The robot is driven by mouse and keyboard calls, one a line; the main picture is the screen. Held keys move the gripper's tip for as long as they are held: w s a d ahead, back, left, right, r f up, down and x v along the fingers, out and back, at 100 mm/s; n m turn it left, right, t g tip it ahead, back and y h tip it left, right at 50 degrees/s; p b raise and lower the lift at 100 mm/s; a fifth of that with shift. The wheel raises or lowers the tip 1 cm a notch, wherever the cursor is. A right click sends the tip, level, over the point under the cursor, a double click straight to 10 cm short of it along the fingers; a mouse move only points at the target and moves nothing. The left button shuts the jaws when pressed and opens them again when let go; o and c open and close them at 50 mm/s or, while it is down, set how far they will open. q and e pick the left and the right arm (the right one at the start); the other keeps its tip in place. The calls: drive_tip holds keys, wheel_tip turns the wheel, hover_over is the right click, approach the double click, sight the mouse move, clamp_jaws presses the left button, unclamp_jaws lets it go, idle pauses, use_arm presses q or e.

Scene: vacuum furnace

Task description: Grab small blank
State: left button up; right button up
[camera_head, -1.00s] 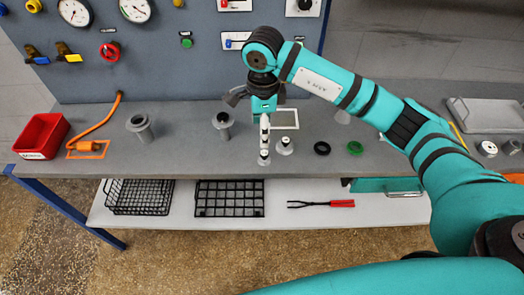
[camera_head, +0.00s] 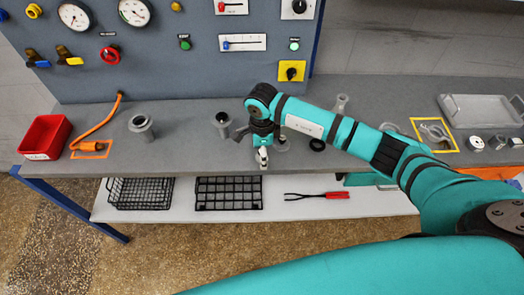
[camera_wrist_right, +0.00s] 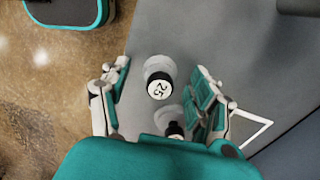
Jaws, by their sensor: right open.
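In the right wrist view, a small blank (camera_wrist_right: 159,83) stands on the grey bench, a pale cylinder with a black collar and a white top marked 25. My right gripper (camera_wrist_right: 157,92) is open, one finger on each side of this blank, apparently not touching it. A second dark-topped piece (camera_wrist_right: 174,130) is closer to the palm, partly hidden by the gripper. In the head view my right gripper (camera_head: 262,157) points down at the bench's front edge and hides the marked blank. A grey piece (camera_head: 283,144) shows just right of it. My left gripper is not in view.
On the bench, two grey flanged holders (camera_head: 141,126) and (camera_head: 222,121) stand left of the gripper. A black ring (camera_head: 317,145) lies to the right. A red bin (camera_head: 45,136) is at far left. Wire baskets and red-handled tongs (camera_head: 317,195) lie on the lower shelf.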

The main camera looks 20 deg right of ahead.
drive_tip(key=c, duration=1.3)
clamp_jaws()
